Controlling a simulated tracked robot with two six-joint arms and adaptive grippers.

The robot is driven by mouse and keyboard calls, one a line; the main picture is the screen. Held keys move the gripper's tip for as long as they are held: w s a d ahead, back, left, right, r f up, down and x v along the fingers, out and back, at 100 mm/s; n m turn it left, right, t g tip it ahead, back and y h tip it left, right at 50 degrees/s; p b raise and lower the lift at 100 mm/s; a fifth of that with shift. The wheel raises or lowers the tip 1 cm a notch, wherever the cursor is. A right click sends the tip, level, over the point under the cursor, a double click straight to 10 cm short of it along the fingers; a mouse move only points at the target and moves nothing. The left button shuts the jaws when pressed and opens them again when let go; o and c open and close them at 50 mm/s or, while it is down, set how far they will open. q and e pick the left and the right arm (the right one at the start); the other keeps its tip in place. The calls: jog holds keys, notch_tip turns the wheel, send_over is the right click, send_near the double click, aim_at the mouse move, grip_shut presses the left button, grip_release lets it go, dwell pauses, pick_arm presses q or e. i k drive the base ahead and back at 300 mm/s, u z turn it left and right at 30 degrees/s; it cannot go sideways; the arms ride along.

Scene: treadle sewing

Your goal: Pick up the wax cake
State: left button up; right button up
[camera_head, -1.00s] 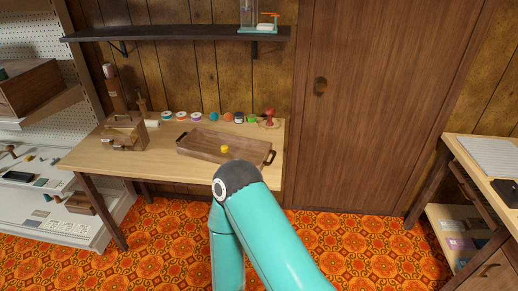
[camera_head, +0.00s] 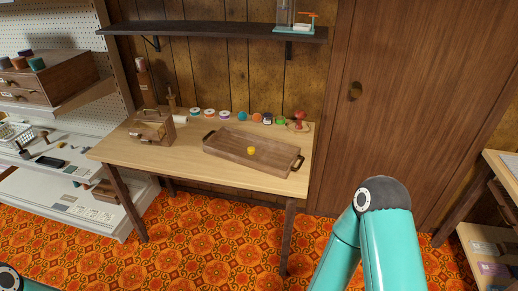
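A small yellow piece, which looks like the wax cake (camera_head: 251,150), sits in the wooden tray (camera_head: 222,146) on the table against the panelled wall. The tray has dark handles at its ends. My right arm shows as a teal elbow at the lower right, apart from the table. A small bit of my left arm shows at the bottom left corner. Neither gripper is in the view.
The wooden table (camera_head: 140,156) also holds a wooden box (camera_head: 152,128) at its left and a row of spools and small jars (camera_head: 241,116) at the back. A dark shelf (camera_head: 220,32) hangs above. Shelving stands at left, another table (camera_head: 507,165) at right. Patterned floor in front is clear.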

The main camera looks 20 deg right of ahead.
aim_at(251, 150)
jog(key=i, duration=0.9)
